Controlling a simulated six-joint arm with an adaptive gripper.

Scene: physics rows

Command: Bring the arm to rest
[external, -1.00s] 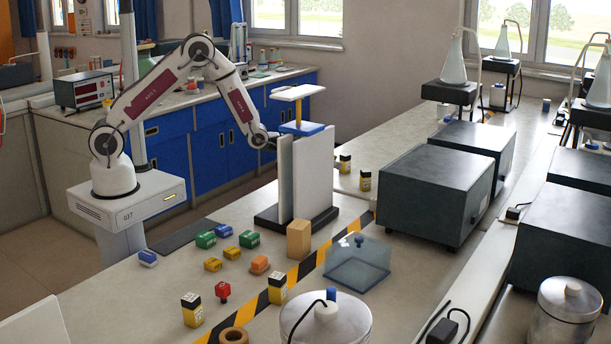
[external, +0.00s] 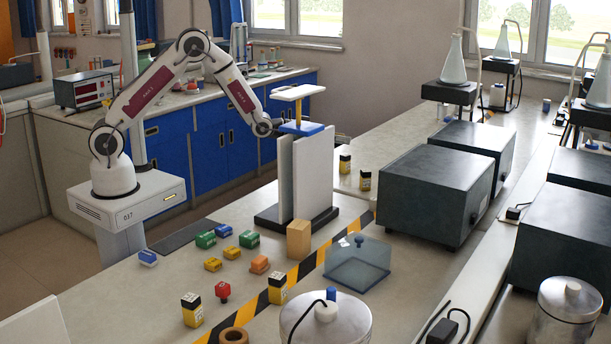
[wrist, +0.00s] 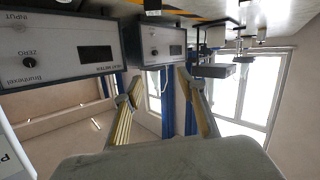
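My gripper (external: 276,127) is at the end of my white arm, beside the upper left of a stand of white panels (external: 312,178) in the external view. In the wrist view its two yellowish fingers (wrist: 159,82) are spread apart, with nothing between them. From these views I cannot tell whether the gripper touches the stand. The stand has a dark base and a blue top plate (external: 301,128), with a small pale raised platform (external: 297,92) above it. My arm is bent with its elbow high.
Several coloured blocks, a wooden block (external: 298,240) and a clear lidded box (external: 357,264) lie on the front bench. A striped tape line (external: 305,267) crosses it. Dark cabinets (external: 436,195) stand to the right. The wrist view shows grey meters (wrist: 62,45) upside down.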

